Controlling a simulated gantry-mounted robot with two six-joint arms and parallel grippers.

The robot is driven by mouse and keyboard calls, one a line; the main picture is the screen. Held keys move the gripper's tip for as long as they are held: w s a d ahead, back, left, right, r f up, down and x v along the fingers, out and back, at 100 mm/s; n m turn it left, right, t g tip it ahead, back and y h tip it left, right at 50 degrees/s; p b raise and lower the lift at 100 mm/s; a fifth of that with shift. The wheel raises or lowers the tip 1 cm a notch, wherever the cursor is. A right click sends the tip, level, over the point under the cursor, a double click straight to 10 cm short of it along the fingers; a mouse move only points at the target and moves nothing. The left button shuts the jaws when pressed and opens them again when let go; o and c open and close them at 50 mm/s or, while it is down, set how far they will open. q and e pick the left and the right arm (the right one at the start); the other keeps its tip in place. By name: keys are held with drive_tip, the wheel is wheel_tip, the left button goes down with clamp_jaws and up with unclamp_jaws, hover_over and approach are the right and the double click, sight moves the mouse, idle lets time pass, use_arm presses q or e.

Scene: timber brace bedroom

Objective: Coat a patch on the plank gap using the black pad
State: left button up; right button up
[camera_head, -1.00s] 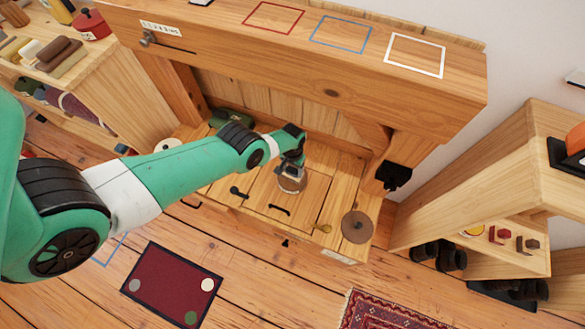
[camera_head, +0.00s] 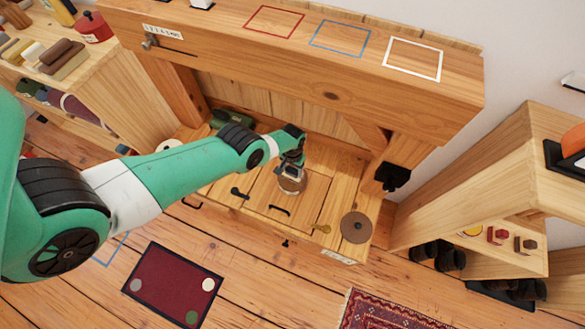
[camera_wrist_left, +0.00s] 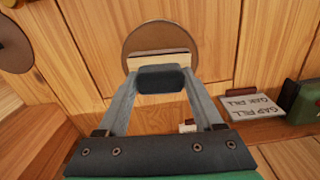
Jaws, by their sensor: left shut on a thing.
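My left gripper (camera_head: 291,163) reaches down to the plank top of the low cabinet. In the left wrist view its fingers (camera_wrist_left: 160,88) are shut on the black pad (camera_wrist_left: 160,77). The pad is in front of a round brown patch (camera_wrist_left: 150,33) on the planks, which has a pale strip across its lower part. I cannot tell whether the pad touches it. The patch also shows under the gripper in the head view (camera_head: 291,184). The plank gap itself is not clearly visible. My right gripper is out of view.
Another brown disc (camera_head: 357,227) lies at the cabinet's front right. A thick beam (camera_head: 300,72) overhangs the cabinet's back. Black handles (camera_head: 279,210) stand on the cabinet.

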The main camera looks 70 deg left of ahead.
sight(292, 170)
use_arm(q)
drive_tip(key=shift+r+p, duration=2.65)
drive_tip(key=shift+r, duration=0.45)
drive_tip(key=shift+w+f, duration=0.1)
